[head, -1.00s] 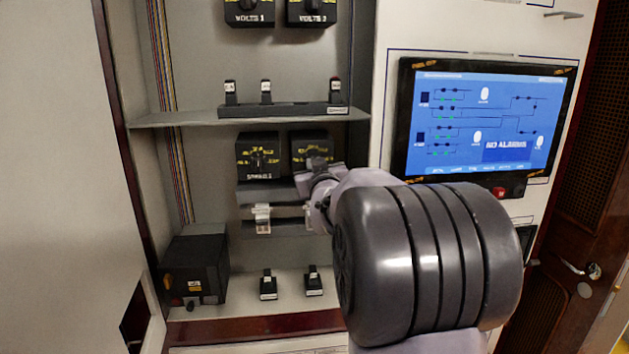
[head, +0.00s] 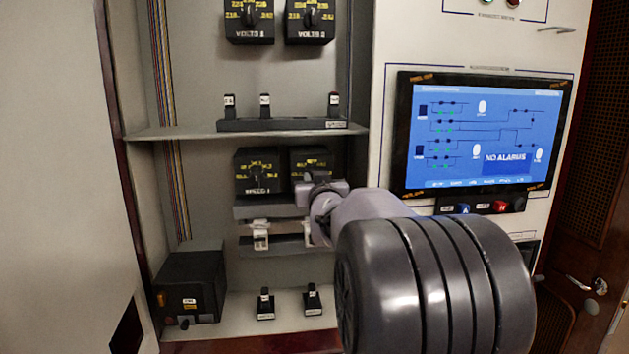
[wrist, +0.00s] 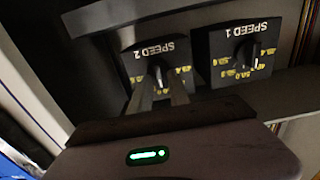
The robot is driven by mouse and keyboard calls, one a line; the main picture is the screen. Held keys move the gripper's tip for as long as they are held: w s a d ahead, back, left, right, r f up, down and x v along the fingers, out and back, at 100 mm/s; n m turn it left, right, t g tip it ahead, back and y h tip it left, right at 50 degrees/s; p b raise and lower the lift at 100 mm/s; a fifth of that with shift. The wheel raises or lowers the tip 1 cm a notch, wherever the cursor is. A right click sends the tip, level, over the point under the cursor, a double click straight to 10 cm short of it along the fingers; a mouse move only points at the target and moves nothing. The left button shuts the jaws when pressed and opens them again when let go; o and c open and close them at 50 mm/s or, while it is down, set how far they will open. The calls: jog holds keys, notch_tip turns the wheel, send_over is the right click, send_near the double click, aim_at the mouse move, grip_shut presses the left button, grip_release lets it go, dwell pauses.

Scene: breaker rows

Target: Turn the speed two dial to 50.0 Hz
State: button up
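The speed two dial is a black square block with yellow scale marks. Its upper part (head: 311,156) shows in the head view, with my wrist covering the lower part. In the wrist view the dial (wrist: 174,58) appears upside down under the label SPEED 2. The two grey fingers of my gripper (wrist: 160,76) reach its face, one on each side of the central knob. Whether they press on the knob I cannot tell. The knob's pointer and most of the scale numbers between the fingers are hidden or too small to read.
The speed one dial (head: 259,172) sits close beside it, left in the head view. A shelf (head: 180,133) with small switches runs above, and the volts dials (head: 249,18) are higher. A screen (head: 480,130) reading NO ALARMS is to the right. A black box (head: 190,287) stands low left.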

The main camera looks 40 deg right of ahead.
jog(key=shift+o, duration=0.4)
jog(key=v, duration=1.7)
jog(key=shift+s, duration=0.25)
